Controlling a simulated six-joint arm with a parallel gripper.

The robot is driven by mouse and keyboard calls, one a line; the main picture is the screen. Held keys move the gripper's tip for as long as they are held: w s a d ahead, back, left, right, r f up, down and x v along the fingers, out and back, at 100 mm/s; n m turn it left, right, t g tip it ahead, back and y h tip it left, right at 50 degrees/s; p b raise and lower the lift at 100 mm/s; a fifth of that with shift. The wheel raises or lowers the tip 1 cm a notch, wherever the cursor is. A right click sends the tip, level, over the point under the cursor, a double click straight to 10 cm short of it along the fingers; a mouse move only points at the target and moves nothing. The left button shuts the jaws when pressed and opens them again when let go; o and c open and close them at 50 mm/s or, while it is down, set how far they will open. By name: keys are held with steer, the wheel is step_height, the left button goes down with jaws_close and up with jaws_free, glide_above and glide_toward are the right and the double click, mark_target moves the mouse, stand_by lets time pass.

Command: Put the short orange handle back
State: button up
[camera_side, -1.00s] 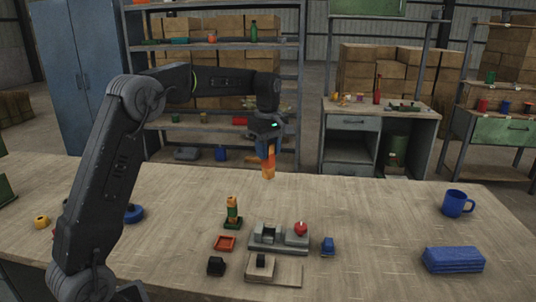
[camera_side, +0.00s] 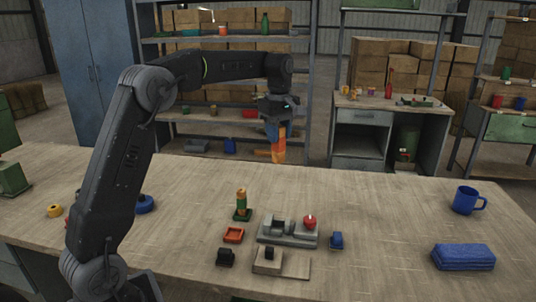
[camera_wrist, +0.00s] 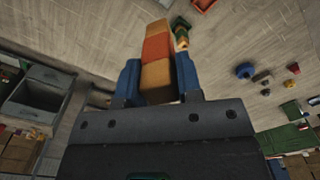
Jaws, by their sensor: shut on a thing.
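My gripper (camera_side: 276,136) is shut on the short orange handle (camera_side: 279,152) and holds it in the air above the far side of the bench. The handle points down from the blue fingers. In the wrist view the handle (camera_wrist: 156,50), banded in lighter and darker orange, sits between the two blue fingers of my gripper (camera_wrist: 158,75). A similar banded orange piece (camera_side: 241,197) stands upright in a green base (camera_side: 242,215) on the bench, well below and apart from my gripper.
A grey fixture (camera_side: 287,233) carries a red ball-like part (camera_side: 310,222). Around it are a red tray (camera_side: 233,235), a blue block (camera_side: 337,240) and a wooden board with a black part (camera_side: 282,262). A blue mug (camera_side: 467,200) and blue cloth (camera_side: 463,257) lie right. The bench's middle right is clear.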

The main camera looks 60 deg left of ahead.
steer(key=shift+a, duration=0.1)
steer(key=s+a+f+n, duration=0.3)
steer(key=s+a+f, duration=0.35)
steer(key=s, duration=0.45)
steer(key=s+a+f+n, duration=0.3)
steer(key=s+a+f, duration=0.3)
steer(key=s+f, duration=0.3)
steer(key=shift+n, duration=0.3)
steer(key=shift+w+d+f, duration=1)
steer(key=shift+w+f, duration=0.35)
steer(key=shift+f, duration=0.35)
steer(key=shift+w+d+f, duration=0.95)
steer(key=shift+w+f, duration=0.4)
steer(key=shift+f, duration=0.35)
steer(key=shift+w+d+f, duration=1)
steer(key=shift+w+f, duration=0.35)
steer(key=shift+f, duration=0.35)
steer(key=o, duration=0.9)
steer(key=shift+f, duration=0.1)
